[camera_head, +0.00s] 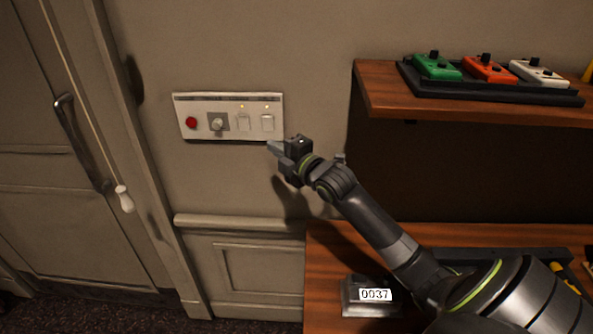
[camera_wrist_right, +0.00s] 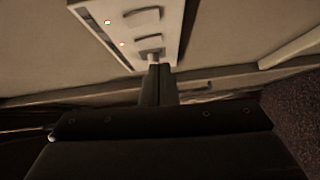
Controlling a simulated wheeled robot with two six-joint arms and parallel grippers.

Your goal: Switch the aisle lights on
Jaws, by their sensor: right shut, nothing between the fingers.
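A pale wall panel (camera_head: 205,103) carries a red button (camera_head: 191,122), a round knob (camera_head: 217,124) on a grey plate, and two white rocker switches, the left one (camera_head: 243,123) and the right one (camera_head: 267,123). A small light glows above each rocker. The panel's lettering is too small to read, so I cannot tell which control is for the aisle lights. My right gripper (camera_head: 274,148) is shut and empty, just below the panel's right end. In the right wrist view, its fingers (camera_wrist_right: 160,69) point at the panel (camera_wrist_right: 90,12), overlapping the knob area. My left gripper is out of view.
A pull cord with a white handle (camera_head: 125,199) hangs by the door (camera_head: 45,225) at left. A wooden shelf (camera_head: 385,96) at right holds green, orange and white boxes. Below it, a desk (camera_head: 325,255) carries a display reading 0037 (camera_head: 375,295).

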